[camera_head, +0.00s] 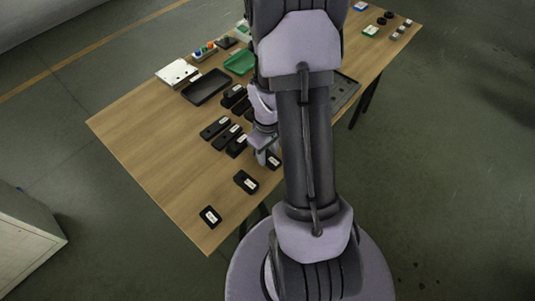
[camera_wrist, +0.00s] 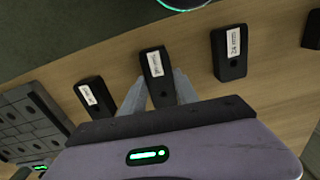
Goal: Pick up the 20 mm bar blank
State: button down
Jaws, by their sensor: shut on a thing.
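The 20 mm bar blank (camera_wrist: 158,75) is a black block with a white label, too small to read surely. In the wrist view it sits between the two pale fingers of my gripper (camera_wrist: 160,90), which are shut on it from either side. In the head view the blank (camera_head: 274,161) shows beside my gripper (camera_head: 264,157), partly hidden by my arm. It looks to be at or very near the table top; I cannot tell whether it is lifted.
A block marked 24 mm (camera_wrist: 230,52) stands to the right of the held blank, and another labelled block (camera_wrist: 95,97) to the left. On the wooden table (camera_head: 130,125) are several more black blocks, a black tray (camera_head: 206,87) and a green tray (camera_head: 240,62).

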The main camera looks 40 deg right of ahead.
aim_at(267, 156)
notch_tip(267, 156, up, 4)
jog(key=shift+f+p, duration=0.1)
jog(key=shift+p, duration=1)
jog(key=s+a, duration=0.1)
jog(key=a, duration=0.2)
jog(key=s+a+p, duration=0.1)
jog(key=a, duration=0.1)
jog(key=s+a, duration=0.1)
jog(key=a, duration=0.2)
jog(key=shift+s+a+r, duration=0.25)
jog(key=shift+s+a, duration=0.05)
jog(key=shift+s, duration=0.1)
jog(key=a+p, duration=0.1)
jog(key=s+a+r+p, duration=0.1)
jog(key=p, duration=0.1)
jog(key=s+a+p, duration=0.1)
jog(key=shift+a+r+p, duration=0.2)
jog(key=shift+a+p, duration=0.15)
jog(key=p, duration=0.4)
jog(key=shift+w+a, duration=0.1)
jog(key=shift+a, duration=0.3)
jog(key=p, duration=0.1)
jog(key=a+p, duration=0.1)
jog(key=p, duration=0.1)
jog(key=shift+s+f, duration=0.1)
jog(key=shift+s, duration=0.1)
jog(key=shift+s+a+f+p, duration=0.25)
jog(key=shift+f+p, duration=0.05)
jog(key=shift+p, duration=0.55)
jog(key=shift+f, duration=0.1)
